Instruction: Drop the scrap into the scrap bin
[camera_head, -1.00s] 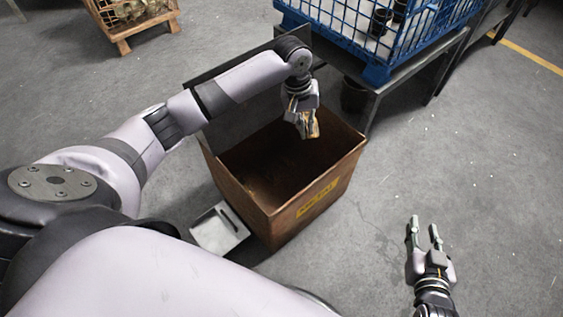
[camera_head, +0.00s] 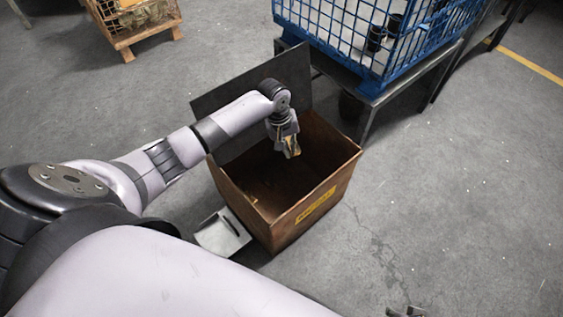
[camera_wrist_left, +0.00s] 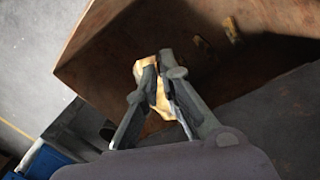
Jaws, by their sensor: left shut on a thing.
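The scrap (camera_head: 293,149) is a small tan, rough piece. My left gripper (camera_head: 289,143) is shut on it and points down over the opening of the scrap bin (camera_head: 339,187). The bin is a rusty brown open box with a yellow label on its front. In the left wrist view the scrap (camera_wrist_left: 153,87) sits between the fingers, with the bin's wall (camera_wrist_left: 105,45) beyond it. Two small pieces (camera_wrist_left: 230,29) show inside the bin there. My right gripper (camera_head: 405,311) shows only its fingertips at the bottom edge, apart and empty.
A dark raised panel (camera_head: 295,72) stands behind the bin. A blue wire crate (camera_head: 375,62) sits on a dark metal table (camera_head: 405,83) at the back right. A wooden pallet crate (camera_head: 137,36) stands at the upper left. Open floor lies to the right.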

